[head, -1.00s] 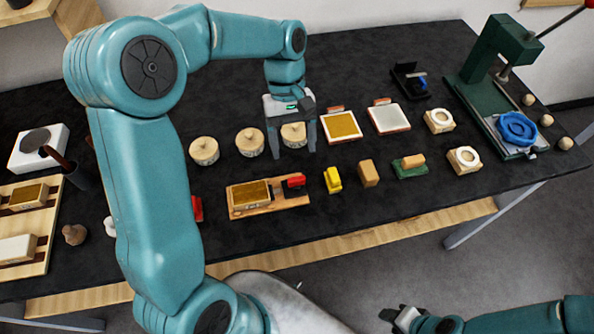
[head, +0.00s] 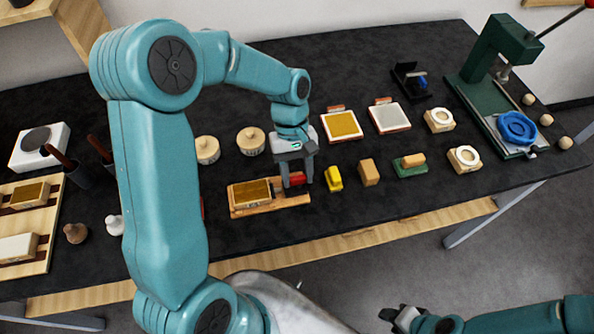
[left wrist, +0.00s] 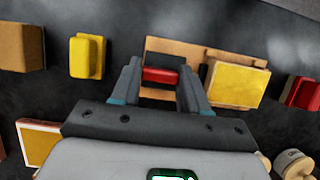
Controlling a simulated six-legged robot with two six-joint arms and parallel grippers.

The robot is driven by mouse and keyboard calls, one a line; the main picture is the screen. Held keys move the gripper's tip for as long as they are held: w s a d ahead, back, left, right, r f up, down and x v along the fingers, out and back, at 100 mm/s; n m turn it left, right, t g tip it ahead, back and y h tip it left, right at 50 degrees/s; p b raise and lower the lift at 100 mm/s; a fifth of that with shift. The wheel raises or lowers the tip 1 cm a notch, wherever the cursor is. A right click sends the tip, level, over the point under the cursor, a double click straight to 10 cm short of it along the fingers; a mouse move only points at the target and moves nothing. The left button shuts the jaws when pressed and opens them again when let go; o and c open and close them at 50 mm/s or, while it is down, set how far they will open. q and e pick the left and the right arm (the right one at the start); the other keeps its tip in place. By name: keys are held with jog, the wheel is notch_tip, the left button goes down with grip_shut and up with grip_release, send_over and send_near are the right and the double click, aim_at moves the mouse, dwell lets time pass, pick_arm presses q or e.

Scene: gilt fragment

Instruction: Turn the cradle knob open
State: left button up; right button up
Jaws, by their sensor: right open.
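The cradle (head: 237,211) is a wooden base holding a gold-topped block (head: 252,191), with a red knob (head: 296,180) at its right end. In the left wrist view the red knob (left wrist: 160,76) shows between my fingers, beside a black piece; the gold block (left wrist: 233,84) lies to its right. My left gripper (head: 297,187) points down over the knob, its fingers apart on either side of it. I cannot tell whether the fingers touch the knob. My right gripper (head: 392,314) is open and empty at the bottom edge, away from the table.
A yellow block (head: 333,179), a tan block (head: 368,173) and a green-based piece (head: 410,166) stand to the right of the cradle. Round lidded pots (head: 250,140) and framed panels (head: 341,126) are behind. A green press (head: 496,80) stands at far right.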

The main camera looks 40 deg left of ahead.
pick_arm(q)
jog(key=shift+m, duration=0.4)
jog(key=m, duration=0.2)
jog(key=m+g+y, duration=0.1)
jog(key=shift+w+r+m+y+p, duration=0.1)
jog(key=shift+w+m+y+p, duration=0.05)
jog(key=shift+m+y+p, duration=0.2)
jog(key=m, duration=0.2)
jog(key=m+y, duration=0.1)
jog(key=m, duration=0.1)
jog(key=shift+d+m+y, duration=0.15)
jog(key=shift+m+y, duration=0.1)
jog(key=shift+m, duration=0.1)
jog(key=m+y, duration=0.1)
jog(key=m, duration=0.3)
jog(key=shift+d+y, duration=0.15)
jog(key=shift+y, duration=0.25)
jog(key=shift+d+m+t+y+b, duration=0.1)
jog(key=shift+m+t+y+b, duration=0.35)
jog(key=shift+m, duration=1.75)
jog(key=shift+y, duration=0.25)
jog(key=o, duration=1.1)
jog(key=shift+c, duration=0.2)
jog(key=v, duration=1.6)
jog(key=shift+w, duration=0.2)
